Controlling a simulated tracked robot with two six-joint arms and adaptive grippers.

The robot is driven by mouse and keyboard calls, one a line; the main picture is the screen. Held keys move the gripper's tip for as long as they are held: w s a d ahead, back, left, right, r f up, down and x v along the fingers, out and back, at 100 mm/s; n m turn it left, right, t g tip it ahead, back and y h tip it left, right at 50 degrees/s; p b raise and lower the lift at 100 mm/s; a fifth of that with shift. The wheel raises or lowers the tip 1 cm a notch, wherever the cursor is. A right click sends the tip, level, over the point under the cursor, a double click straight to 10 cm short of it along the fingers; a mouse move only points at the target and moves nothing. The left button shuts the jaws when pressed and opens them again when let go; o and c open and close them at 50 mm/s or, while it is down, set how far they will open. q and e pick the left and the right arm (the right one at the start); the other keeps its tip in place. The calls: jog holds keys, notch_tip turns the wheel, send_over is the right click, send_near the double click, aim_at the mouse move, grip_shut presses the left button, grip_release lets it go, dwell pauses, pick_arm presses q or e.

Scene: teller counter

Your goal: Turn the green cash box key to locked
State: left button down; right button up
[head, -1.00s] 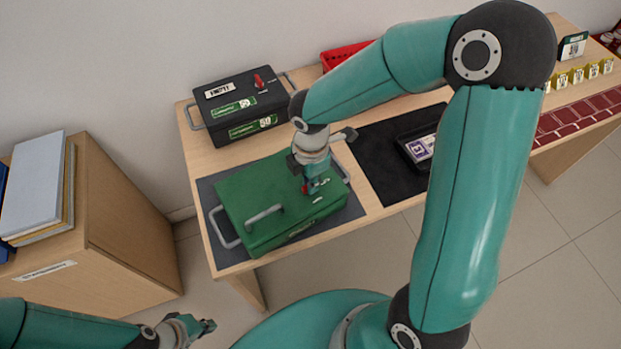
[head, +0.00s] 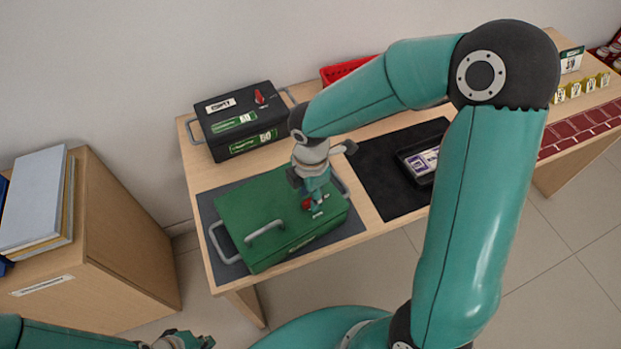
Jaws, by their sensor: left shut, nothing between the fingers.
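The green cash box (head: 250,212) lies closed on a dark grey mat, with a grey handle on its lid. Its red key (head: 307,204) is on the right part of the lid, partly hidden by my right gripper. My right gripper (head: 313,203) points down onto the lid at the key. Its fingertips are at or touching the key, but I cannot tell whether they are closed on it. The key's exact angle is hard to read. My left gripper (head: 200,342) is low at the bottom left edge, shut and empty, away from the table.
A black cash box (head: 215,150) with a red key and an "EMPTY" label stands behind the green box. A black mat (head: 385,195) with a small dark tray (head: 428,179) lies to the right. A red basket (head: 340,72) is at the back. A wooden cabinet (head: 120,240) stands left.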

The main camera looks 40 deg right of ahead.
aim_at(310, 199)
notch_tip(310, 199, up, 11)
dwell(0.4)
dwell(0.4)
